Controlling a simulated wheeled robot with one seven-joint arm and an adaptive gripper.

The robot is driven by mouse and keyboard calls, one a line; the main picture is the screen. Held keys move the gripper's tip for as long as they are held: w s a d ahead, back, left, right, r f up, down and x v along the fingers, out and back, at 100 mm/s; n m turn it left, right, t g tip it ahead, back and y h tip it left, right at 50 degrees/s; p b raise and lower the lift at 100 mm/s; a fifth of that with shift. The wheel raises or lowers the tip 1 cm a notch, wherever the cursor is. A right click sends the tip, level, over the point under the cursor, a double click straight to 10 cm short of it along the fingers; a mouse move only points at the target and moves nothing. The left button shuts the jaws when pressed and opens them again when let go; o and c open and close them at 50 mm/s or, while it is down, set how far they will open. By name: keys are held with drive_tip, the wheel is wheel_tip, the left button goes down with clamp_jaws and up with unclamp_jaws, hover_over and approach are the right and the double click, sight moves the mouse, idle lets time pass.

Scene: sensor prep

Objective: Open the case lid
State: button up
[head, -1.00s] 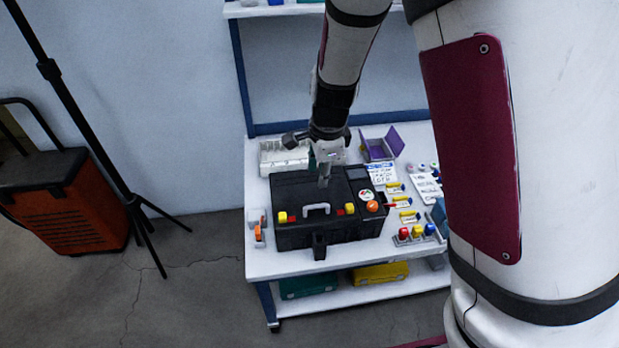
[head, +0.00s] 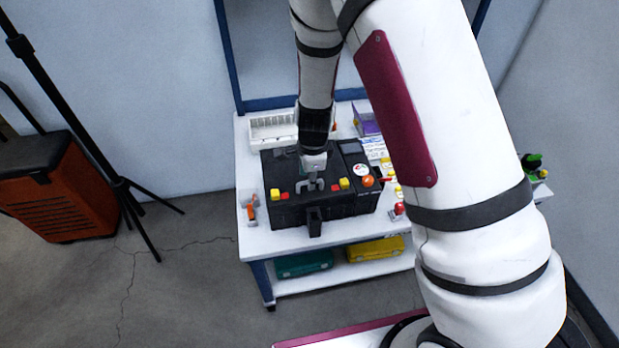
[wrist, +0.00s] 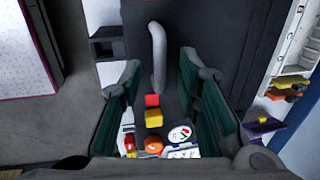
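The black case (head: 290,213) stands on the white table, its lid (head: 275,168) closed. A grey handle (head: 318,185) is at its front upper edge, with a yellow-and-red latch on each side, the left (head: 276,194) and the right (head: 344,184). My gripper (head: 314,165) is just above the handle, pointing down. In the wrist view my gripper (wrist: 159,62) is open, with one finger on each side of the handle (wrist: 157,45). I see no clear contact. One yellow latch (wrist: 154,118) shows between the fingers. The fingertips are partly hidden in the head view.
An orange knob (head: 368,181) and a round gauge (head: 361,169) sit on the case's right side. A white bin (head: 270,133) and a purple box (head: 365,118) stand behind. A tripod (head: 120,185) and an orange cabinet (head: 55,195) are at left. The lower shelf holds teal and yellow cases.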

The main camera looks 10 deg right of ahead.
drive_tip(key=shift+w+f, duration=0.1)
drive_tip(key=shift+f, duration=0.5)
clamp_jaws()
drive_tip(key=shift+r, duration=0.1)
